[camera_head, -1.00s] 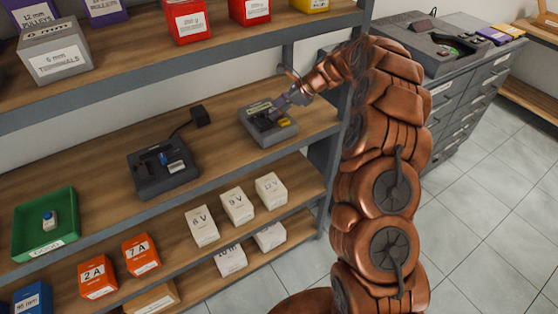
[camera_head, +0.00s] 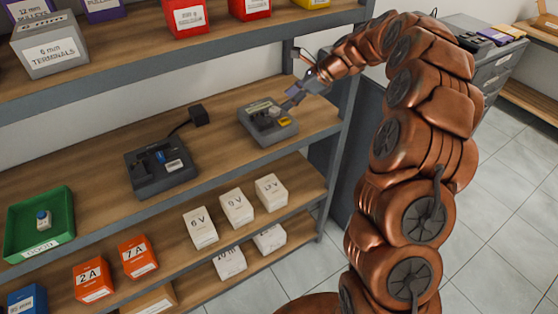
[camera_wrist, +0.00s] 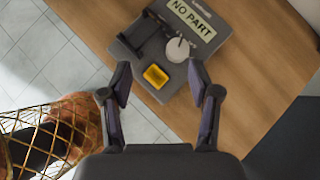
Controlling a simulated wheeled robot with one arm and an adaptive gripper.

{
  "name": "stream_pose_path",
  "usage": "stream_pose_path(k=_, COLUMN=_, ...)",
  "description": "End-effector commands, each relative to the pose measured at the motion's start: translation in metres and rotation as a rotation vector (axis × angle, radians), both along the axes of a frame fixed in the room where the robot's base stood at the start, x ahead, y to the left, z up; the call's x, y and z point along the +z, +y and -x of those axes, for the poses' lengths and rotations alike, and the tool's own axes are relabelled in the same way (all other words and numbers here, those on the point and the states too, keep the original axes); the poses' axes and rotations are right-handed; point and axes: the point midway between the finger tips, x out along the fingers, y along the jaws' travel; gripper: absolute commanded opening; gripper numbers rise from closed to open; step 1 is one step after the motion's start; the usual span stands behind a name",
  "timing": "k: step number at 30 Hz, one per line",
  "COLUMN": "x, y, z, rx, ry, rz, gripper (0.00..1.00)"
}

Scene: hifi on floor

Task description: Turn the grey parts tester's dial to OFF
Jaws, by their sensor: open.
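The grey parts tester (camera_head: 268,128) sits on the middle shelf near its right end. In the wrist view its grey body (camera_wrist: 203,67) carries a "NO PART" plate (camera_wrist: 192,20), a light round dial (camera_wrist: 177,50) and a yellow block or button (camera_wrist: 155,76). The dial's setting and the word OFF are not readable. My gripper (camera_wrist: 159,65) is open and empty, its fingers either side of the tester's near edge, with the dial just beyond the tips. In the head view my gripper (camera_head: 294,93) is above the tester's right back corner, apparently clear of it.
A darker device (camera_head: 160,168) with a blue part stands left on the same shelf, near a black plug box (camera_head: 199,116). A green tray (camera_head: 40,232) lies further left. A shelf post (camera_head: 345,110) stands close right of my gripper.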

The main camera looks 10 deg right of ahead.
Motion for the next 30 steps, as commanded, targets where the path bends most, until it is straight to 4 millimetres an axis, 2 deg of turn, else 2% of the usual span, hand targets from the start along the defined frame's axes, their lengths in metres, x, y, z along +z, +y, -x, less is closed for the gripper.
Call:
stream_pose_path(k=15, x=0.02, y=0.05, z=0.064, rx=0.299, ry=-0.097, rz=0.127, gripper=0.62)
stream_pose_path(k=30, x=0.029, y=0.082, z=0.136, rx=0.598, ry=-0.185, rz=0.253, gripper=0.62)
